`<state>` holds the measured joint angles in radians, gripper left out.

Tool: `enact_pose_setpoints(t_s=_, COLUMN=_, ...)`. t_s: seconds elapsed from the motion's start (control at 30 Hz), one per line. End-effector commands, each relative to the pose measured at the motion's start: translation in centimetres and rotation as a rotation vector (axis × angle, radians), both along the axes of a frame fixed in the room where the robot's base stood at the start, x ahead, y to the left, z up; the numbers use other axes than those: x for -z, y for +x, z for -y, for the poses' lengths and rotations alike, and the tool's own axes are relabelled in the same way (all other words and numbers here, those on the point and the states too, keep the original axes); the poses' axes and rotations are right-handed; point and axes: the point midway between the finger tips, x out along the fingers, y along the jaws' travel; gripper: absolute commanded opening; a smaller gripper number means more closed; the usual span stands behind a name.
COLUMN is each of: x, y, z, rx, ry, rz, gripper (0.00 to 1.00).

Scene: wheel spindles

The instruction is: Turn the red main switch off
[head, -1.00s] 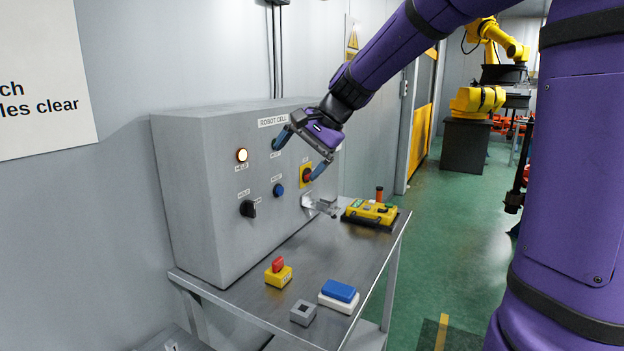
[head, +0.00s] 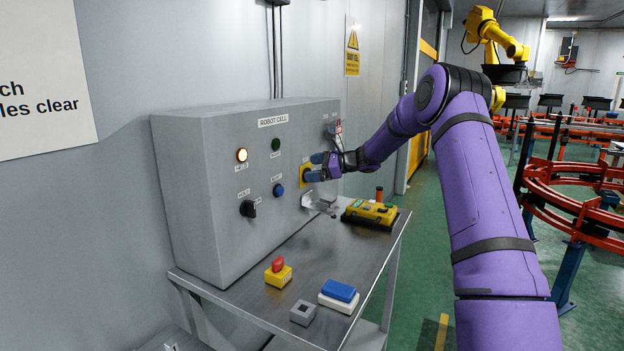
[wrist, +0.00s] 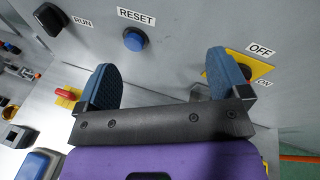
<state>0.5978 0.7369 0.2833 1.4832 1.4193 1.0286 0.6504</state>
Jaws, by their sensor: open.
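The main switch's yellow plate (head: 304,182) is on the right part of the grey cabinet's front. In the wrist view the yellow plate (wrist: 263,69) shows between OFF and ON labels. Its red knob is mostly hidden behind my right finger, so I cannot tell which way it points. My gripper (head: 315,167) is at the plate, reaching in from the right. In the wrist view my gripper (wrist: 165,75) has its fingers wide apart with nothing between them. The right finger overlaps the plate; the left is below the blue RESET button (wrist: 134,40). Contact cannot be told.
The cabinet (head: 190,190) also carries a lit lamp (head: 242,155) and a black selector (head: 248,208). A metal bracket (head: 320,204) juts out below the switch. On the table stand a yellow pendant (head: 370,212), a red-and-yellow emergency stop (head: 278,272) and a blue-topped box (head: 339,292).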

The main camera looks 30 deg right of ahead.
Motion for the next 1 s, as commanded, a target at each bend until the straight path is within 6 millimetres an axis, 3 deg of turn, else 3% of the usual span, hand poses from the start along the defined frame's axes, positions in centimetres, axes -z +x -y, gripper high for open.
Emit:
enact_pose_setpoints(t_s=0.03, x=1.4, y=0.9, z=1.8, rx=0.039, ry=0.055, rz=-0.012, gripper=0.94)
enact_pose_setpoints(t_s=0.2, x=4.9, y=3.2, z=6.9, rx=0.159, ry=0.239, rz=-0.029, gripper=0.94)
enact_pose_setpoints(t_s=0.43, x=7.9, y=4.5, z=11.4, rx=0.259, ry=0.393, rz=-0.038, gripper=0.94)
enact_pose_setpoints(t_s=0.67, x=8.4, y=5.4, z=11.7, rx=0.275, ry=0.422, rz=-0.038, gripper=0.94)
enact_pose_setpoints(t_s=1.0, x=8.5, y=10.1, z=8.5, rx=0.274, ry=0.419, rz=-0.039, gripper=0.94)
